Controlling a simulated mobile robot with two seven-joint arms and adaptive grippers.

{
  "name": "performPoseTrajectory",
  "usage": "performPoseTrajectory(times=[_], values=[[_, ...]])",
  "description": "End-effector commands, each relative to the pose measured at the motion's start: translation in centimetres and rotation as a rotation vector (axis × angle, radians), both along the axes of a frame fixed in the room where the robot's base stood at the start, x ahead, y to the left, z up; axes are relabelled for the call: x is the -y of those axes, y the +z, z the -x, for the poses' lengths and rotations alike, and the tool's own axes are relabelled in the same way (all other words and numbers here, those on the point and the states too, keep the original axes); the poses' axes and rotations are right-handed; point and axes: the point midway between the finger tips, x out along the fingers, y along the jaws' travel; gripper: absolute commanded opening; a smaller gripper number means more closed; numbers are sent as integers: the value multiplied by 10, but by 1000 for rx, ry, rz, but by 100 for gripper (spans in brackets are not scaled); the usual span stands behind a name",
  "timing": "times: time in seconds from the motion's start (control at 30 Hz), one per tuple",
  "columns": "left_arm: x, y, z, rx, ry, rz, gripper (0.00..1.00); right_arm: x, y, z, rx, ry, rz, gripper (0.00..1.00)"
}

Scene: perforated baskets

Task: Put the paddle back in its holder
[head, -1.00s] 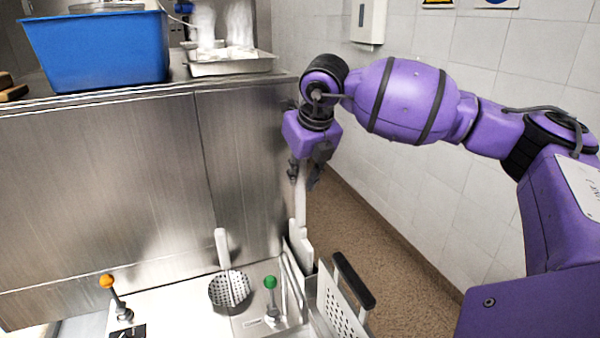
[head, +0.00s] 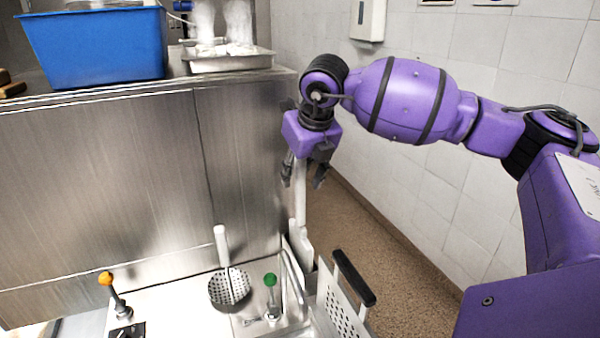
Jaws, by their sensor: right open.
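The white paddle (head: 301,243) stands upright at the right end of the counter, its handle rising toward my right gripper. Its lower end sits down beside a bent metal rail (head: 292,268), which looks like the holder; how deep it sits is hidden. My right gripper (head: 304,181) points down with its fingers spread on either side of the paddle's handle top. The fingers look apart from the handle. My left gripper is not in view.
A perforated skimmer (head: 230,288), a green-knobbed lever (head: 270,281) and an orange-knobbed lever (head: 107,279) are on the counter. A perforated basket (head: 340,308) with a black handle stands right of the paddle. A blue bin (head: 95,48) and metal tray (head: 228,65) sit above.

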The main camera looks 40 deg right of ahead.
Motion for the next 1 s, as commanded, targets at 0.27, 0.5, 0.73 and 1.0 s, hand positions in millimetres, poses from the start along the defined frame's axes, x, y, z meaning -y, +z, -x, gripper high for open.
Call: performPoseTrajectory(times=[0.27,0.5,0.73,1.0], values=[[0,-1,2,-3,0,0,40,-2,26,10,5,1,2,40],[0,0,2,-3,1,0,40,-6,73,31,5,0,1,40],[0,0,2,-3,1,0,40,-9,104,44,4,0,-1,40],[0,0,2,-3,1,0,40,-9,111,48,1,0,0,40]])
